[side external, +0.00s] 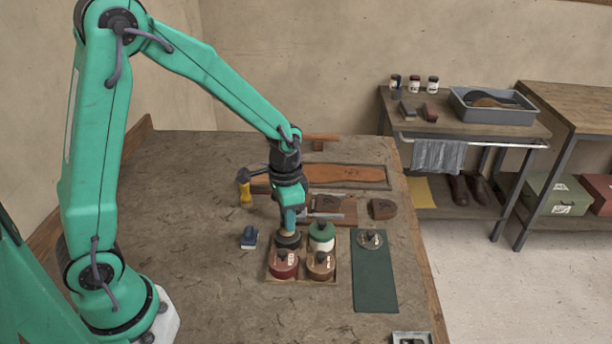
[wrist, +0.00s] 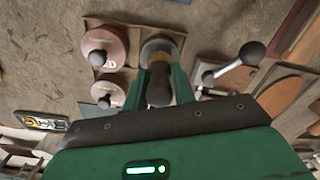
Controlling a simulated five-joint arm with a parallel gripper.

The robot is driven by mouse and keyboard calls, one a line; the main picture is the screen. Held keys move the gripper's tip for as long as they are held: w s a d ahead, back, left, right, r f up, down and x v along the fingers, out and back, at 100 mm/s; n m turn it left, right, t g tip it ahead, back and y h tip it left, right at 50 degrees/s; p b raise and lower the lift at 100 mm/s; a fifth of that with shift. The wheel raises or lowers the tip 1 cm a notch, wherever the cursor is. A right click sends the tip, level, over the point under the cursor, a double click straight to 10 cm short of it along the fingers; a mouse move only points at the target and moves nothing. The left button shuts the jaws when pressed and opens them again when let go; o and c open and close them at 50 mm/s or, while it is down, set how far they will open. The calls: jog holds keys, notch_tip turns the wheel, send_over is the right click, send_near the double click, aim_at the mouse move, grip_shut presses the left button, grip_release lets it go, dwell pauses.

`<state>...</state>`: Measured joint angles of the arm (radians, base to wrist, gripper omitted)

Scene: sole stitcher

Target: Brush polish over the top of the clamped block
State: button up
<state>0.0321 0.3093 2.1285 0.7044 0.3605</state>
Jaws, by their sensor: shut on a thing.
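My gripper (side external: 290,222) points down over the jar tray, shut on a tool handle (wrist: 159,90). The handle looks like a brush grip, dark brown in the wrist view, and stands upright between the green fingers (wrist: 162,76). Its lower end meets a dark round jar (side external: 288,241) in the tray's back left place. Whether the bristles are inside the jar is hidden. The brown block (side external: 333,204) sits between grey clamp jaws (side external: 325,218), behind and right of my gripper. The clamp's black ball lever (wrist: 252,53) shows in the wrist view.
A knobbed disc (side external: 370,239) lies on a green mat (side external: 375,280).

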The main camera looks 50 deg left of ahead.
jog(key=shift+f, duration=0.65)
dwell(2.2)
jog(key=shift+r, duration=0.1)
jog(key=shift+r, duration=3.5)
jog(key=shift+w+a+r+n, duration=0.6)
jog(key=shift+w+r+n, duration=1.35)
jog(key=shift+r, duration=1.65)
jog(key=w+f, duration=0.3)
jog(key=w, duration=0.4)
jog(key=w+d+f, duration=0.1)
jog(key=w+f, duration=0.2)
jog(key=w, duration=0.4)
jog(key=shift+w+d+f+n, duration=0.15)
jog(key=shift+w+f+n, duration=0.1)
jog(key=shift+n, duration=0.1)
